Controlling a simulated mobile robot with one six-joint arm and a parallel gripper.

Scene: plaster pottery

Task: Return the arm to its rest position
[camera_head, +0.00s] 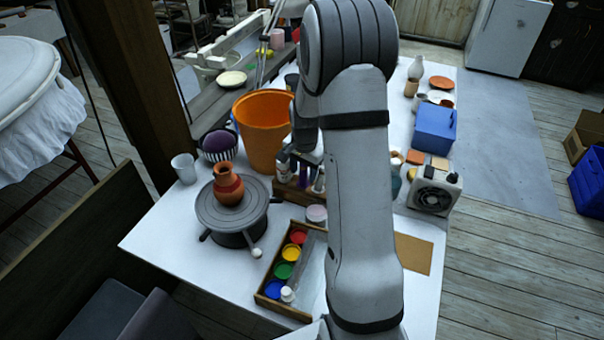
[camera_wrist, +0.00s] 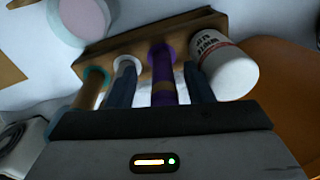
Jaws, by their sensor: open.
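My arm is reached out over the white worktable (camera_head: 180,245), bent down at its far end. My gripper (camera_wrist: 161,76) is open in the wrist view, its two dark fingers spread at a wooden rack (camera_wrist: 147,37). A purple tube (camera_wrist: 163,72) stands in the rack and appears between the fingers; I cannot tell whether it touches them. In the head view my gripper is low over the rack (camera_head: 292,194) and partly hidden by my arm.
A white bottle (camera_wrist: 225,68) is close beside the fingers. An orange bucket (camera_head: 262,130) stands behind the rack. A red vase (camera_head: 227,186) sits on a turntable (camera_head: 210,214) at left. A paint box (camera_head: 268,300) is in front; a fan heater (camera_head: 435,191) is at right.

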